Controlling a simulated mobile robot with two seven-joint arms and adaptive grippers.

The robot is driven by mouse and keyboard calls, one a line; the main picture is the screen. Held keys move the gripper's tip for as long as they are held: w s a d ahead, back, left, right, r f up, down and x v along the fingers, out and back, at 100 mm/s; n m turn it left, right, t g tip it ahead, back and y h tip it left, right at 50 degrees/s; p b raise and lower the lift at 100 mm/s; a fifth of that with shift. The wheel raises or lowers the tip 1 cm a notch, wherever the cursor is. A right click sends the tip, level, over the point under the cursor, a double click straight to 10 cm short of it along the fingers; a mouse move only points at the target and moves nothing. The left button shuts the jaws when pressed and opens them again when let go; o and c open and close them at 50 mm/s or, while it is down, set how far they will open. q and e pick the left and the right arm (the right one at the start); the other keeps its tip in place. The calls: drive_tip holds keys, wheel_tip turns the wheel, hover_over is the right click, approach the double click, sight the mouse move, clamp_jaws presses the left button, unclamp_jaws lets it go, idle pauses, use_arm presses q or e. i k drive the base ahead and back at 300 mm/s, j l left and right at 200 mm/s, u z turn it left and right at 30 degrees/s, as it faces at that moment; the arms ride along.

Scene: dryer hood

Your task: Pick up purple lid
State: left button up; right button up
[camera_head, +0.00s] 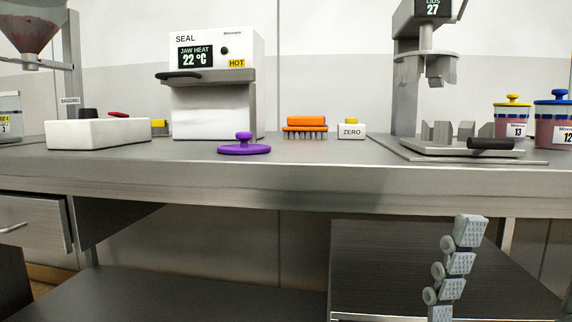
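The purple lid (244,145) lies flat on the grey workbench (300,180), near its front edge and left of the middle. It is a round disc with a knob standing up on top. It is in front of the white sealing machine, with no gripper at it. A grey jointed part with dotted pads, apparently my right gripper (455,265), shows at the lower right, below and in front of the bench top. It is well to the right of the lid, and its opening cannot be made out. My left gripper is not in view.
The white SEAL machine (215,85) stands behind the lid. A white box (98,134) is to the left; an orange brush (306,127) and ZERO block (351,131) are to the right. A press (430,70) and lidded jars (513,120) stand farther right. An open drawer (32,222) is below left.

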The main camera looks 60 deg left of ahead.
sight(244, 148)
drive_tip(key=u, duration=1.25)
drive_tip(key=i+j+u, duration=0.4)
drive_tip(key=j, duration=0.25)
drive_tip(key=k+l+z, duration=0.1)
drive_tip(key=l+z, duration=0.15)
drive_tip(key=l, duration=0.2)
drive_tip(key=l+z, duration=0.25)
drive_tip(key=l, duration=0.2)
